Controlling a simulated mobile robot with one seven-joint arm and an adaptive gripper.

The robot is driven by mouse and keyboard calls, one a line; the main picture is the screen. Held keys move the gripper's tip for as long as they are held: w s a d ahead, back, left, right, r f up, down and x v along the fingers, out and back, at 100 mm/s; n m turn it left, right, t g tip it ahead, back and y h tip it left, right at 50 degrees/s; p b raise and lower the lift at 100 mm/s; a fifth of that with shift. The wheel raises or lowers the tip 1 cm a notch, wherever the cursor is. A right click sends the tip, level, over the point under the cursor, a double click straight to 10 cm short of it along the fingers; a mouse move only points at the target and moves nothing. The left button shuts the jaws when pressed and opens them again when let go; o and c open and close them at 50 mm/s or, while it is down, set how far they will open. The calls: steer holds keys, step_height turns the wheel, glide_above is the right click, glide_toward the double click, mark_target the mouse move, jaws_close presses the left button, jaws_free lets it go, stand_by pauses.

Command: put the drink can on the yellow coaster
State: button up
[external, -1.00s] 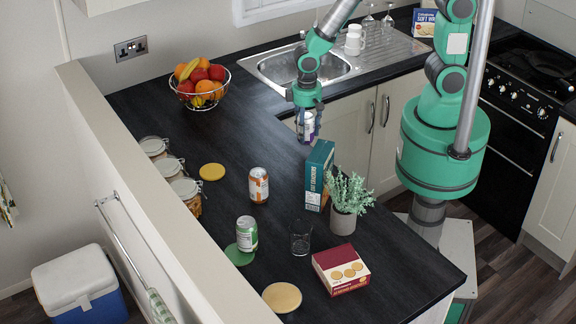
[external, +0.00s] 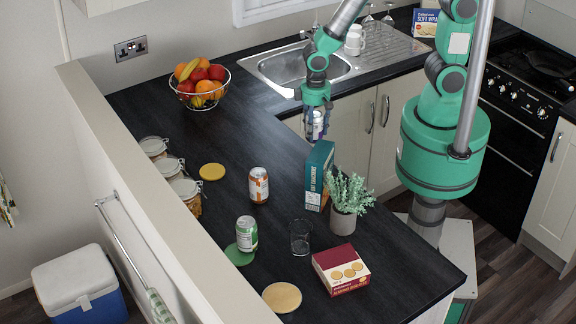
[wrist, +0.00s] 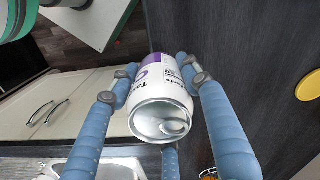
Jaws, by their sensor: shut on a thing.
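My gripper (external: 317,124) is shut on a white and purple drink can (external: 318,119), held in the air by the counter's inner edge, in front of the cupboard doors. In the wrist view the can (wrist: 159,100) sits between my blue fingers, its top end toward the camera. A yellow coaster (external: 212,171) lies bare on the dark counter near the jars; part of a yellow disc (wrist: 309,87) shows at the right of the wrist view.
An orange and white can (external: 258,185) stands between the yellow coaster and a teal box (external: 318,176). A potted plant (external: 347,200), a glass (external: 300,237) and a red box (external: 341,269) stand nearer. Jars (external: 170,168) line the left wall. A fruit bowl (external: 200,84) is farther back.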

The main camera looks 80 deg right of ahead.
steer(key=shift+w, duration=0.15)
steer(key=w+a+p, duration=0.1)
steer(key=w+a, duration=0.5)
steer(key=w, duration=0.2)
steer(key=w+a+r+p, duration=0.1)
steer(key=w+a+p, duration=0.1)
steer(key=w+a, duration=0.4)
steer(key=w, duration=0.3)
steer(key=shift+w+a+n, duration=0.15)
steer(key=shift+a+n, duration=0.1)
steer(key=shift+n, duration=0.15)
steer(key=shift+w+r, duration=0.1)
glide_above(212, 171)
steer(key=shift+f+p, duration=0.35)
steer(key=shift+f, duration=0.4)
steer(key=shift+f, duration=1.75)
steer(key=shift+f, duration=0.15)
steer(key=o, duration=1.4)
